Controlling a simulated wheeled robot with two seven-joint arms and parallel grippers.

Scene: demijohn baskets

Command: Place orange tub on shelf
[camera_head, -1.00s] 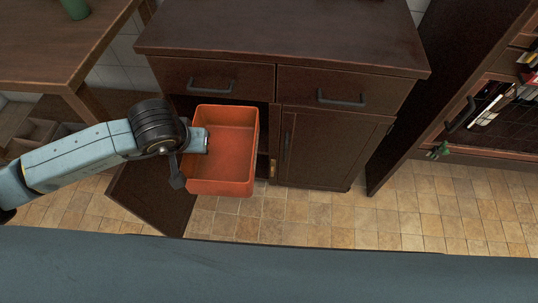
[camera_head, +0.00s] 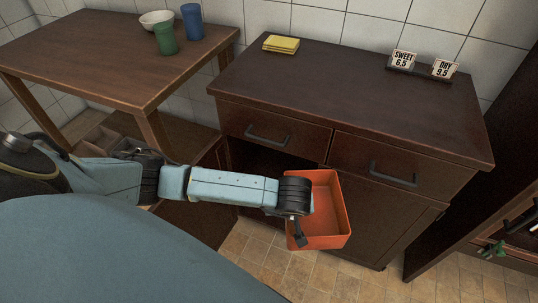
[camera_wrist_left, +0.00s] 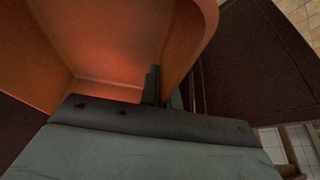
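The orange tub (camera_head: 330,230) is an open-topped, empty box held in the air in front of the dark wooden cabinet (camera_head: 350,110). My left gripper (camera_head: 311,203) is at the tub's left wall. In the left wrist view the finger tips (camera_wrist_left: 160,92) sit on both sides of the tub's wall (camera_wrist_left: 180,50), shut on it. The cabinet's left lower compartment (camera_head: 262,165) is open and dark inside, partly hidden by my arm. I cannot make out a shelf board in it. My right gripper is not in view.
The cabinet's open left door (camera_head: 208,215) stands out below my arm. A wooden table (camera_head: 110,60) at left carries a white bowl (camera_head: 155,20), a green cup (camera_head: 166,40) and a blue cup (camera_head: 192,22). Yellow cloths (camera_head: 281,43) and two signs (camera_head: 403,60) lie on the cabinet top.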

